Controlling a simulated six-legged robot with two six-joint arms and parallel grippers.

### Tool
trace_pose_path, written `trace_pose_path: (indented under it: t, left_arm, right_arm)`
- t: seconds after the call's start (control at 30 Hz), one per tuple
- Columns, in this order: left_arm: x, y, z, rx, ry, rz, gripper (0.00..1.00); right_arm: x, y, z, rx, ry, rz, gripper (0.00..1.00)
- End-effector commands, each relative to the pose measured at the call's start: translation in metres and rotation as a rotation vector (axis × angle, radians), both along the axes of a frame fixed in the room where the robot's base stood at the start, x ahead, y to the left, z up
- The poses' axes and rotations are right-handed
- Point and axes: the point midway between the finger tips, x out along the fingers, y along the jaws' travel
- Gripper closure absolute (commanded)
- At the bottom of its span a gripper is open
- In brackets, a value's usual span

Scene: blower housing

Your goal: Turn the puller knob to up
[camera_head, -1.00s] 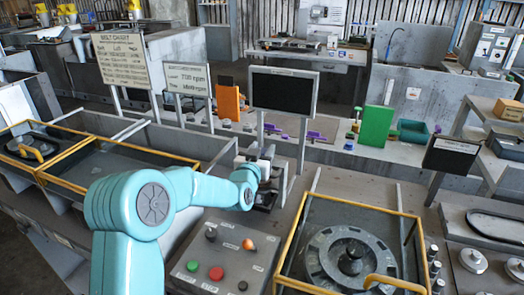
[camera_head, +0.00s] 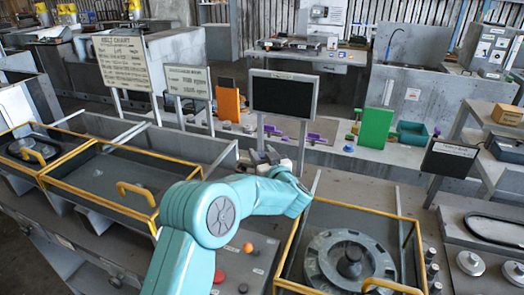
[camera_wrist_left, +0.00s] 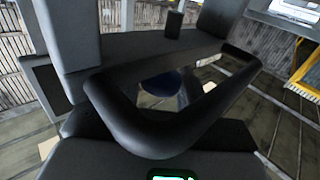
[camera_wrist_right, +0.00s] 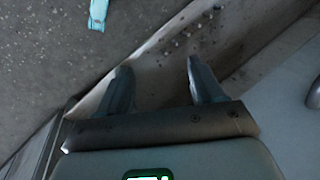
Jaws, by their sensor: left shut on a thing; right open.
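The control panel (camera_head: 262,262) stands at the bottom centre in the head view, partly behind my left arm. It shows an orange knob (camera_head: 248,247), a red button (camera_head: 219,276) and a black knob (camera_head: 243,288). The labels are too small to read, so I cannot tell which is the puller knob. My left gripper (camera_head: 268,160) is beyond the panel, in front of the dark screen's post. In the left wrist view it is shut on a dark looped handle (camera_wrist_left: 150,140) that is part of a larger dark grey thing. My right gripper (camera_wrist_right: 160,85) is open and empty.
A yellow-framed bay (camera_head: 292,247) with a round grey part (camera_head: 350,258) lies right of the panel. A dark screen (camera_head: 283,93) and sign boards (camera_head: 123,62) stand behind.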

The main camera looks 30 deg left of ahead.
Motion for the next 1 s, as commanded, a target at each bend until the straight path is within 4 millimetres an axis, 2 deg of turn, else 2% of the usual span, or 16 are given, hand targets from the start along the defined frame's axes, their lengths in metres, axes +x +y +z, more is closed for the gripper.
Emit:
trace_pose_path:
  t: [0.1,0.4,1.0]
  left_arm:
    - [0.002,-0.002,0.005,0.002,-0.006,0.109,0.85]
    - [0.001,-0.001,0.004,0.004,-0.005,0.352,0.85]
    - [0.000,0.000,0.003,0.004,-0.007,0.533,0.85]
  right_arm:
    - [0.000,0.000,0.012,0.000,0.000,0.000,0.33]
    - [0.000,0.000,0.028,0.000,0.000,0.000,0.33]
    - [0.000,0.000,0.039,0.000,0.000,0.000,0.33]
